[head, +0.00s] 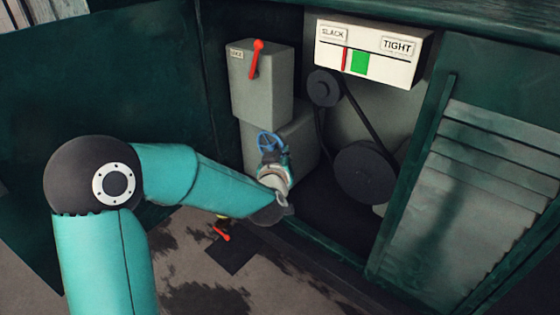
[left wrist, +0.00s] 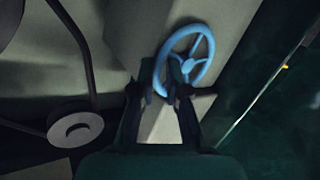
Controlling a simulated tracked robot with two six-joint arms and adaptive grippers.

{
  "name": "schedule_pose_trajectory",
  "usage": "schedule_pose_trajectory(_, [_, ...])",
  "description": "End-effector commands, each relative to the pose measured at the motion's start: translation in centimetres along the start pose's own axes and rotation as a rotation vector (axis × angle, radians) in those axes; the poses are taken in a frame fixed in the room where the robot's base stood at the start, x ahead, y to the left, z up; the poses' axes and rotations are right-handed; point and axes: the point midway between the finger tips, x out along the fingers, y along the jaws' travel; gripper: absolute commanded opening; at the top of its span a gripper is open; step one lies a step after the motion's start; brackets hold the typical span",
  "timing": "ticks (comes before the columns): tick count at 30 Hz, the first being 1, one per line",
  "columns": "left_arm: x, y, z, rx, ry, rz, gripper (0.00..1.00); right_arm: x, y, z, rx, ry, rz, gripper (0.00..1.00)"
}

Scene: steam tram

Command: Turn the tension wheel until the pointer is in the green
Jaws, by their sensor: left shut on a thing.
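The blue tension wheel (head: 270,141) is on the grey housing inside the open cabinet. It also shows in the left wrist view (left wrist: 203,50), with its rim and spokes visible. My left gripper (head: 273,160) is shut on the wheel's near rim; its two fingers (left wrist: 168,88) meet the lower left of the rim in the wrist view. The white gauge (head: 405,72) reads SLACK at left and TIGHT at right. Its red pointer (head: 345,60) stands just left of the green band (head: 360,63), on the SLACK side. My right gripper is out of view.
A grey box (head: 262,90) with a red lever (head: 256,60) stands above the wheel. A black belt runs between a small pulley (head: 324,87) and a large pulley (head: 364,172). A slatted green door (head: 465,190) is at right. A red-handled item (head: 220,233) lies low in front.

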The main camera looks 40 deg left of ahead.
Motion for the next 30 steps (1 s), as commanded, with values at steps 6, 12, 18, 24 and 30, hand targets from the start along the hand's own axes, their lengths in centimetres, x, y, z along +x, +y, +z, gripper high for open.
schedule_pose_trajectory(6, [0.2, -0.2, 1.4, 0.114, 0.077, 0.004, 0.00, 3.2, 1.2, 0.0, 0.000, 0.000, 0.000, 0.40])
schedule_pose_trajectory(12, [0.2, -0.2, 1.6, 0.181, 0.118, 0.004, 0.00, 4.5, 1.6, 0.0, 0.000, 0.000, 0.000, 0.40])
schedule_pose_trajectory(18, [0.2, -0.2, 1.5, 0.205, 0.133, 0.004, 0.00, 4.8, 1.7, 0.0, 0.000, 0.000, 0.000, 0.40])
schedule_pose_trajectory(24, [0.2, -0.1, 1.5, 0.207, 0.132, 0.004, 0.00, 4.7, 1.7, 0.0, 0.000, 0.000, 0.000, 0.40])
schedule_pose_trajectory(30, [0.2, -0.2, 1.6, 0.207, 0.130, 0.004, 0.27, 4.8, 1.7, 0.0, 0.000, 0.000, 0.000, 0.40])
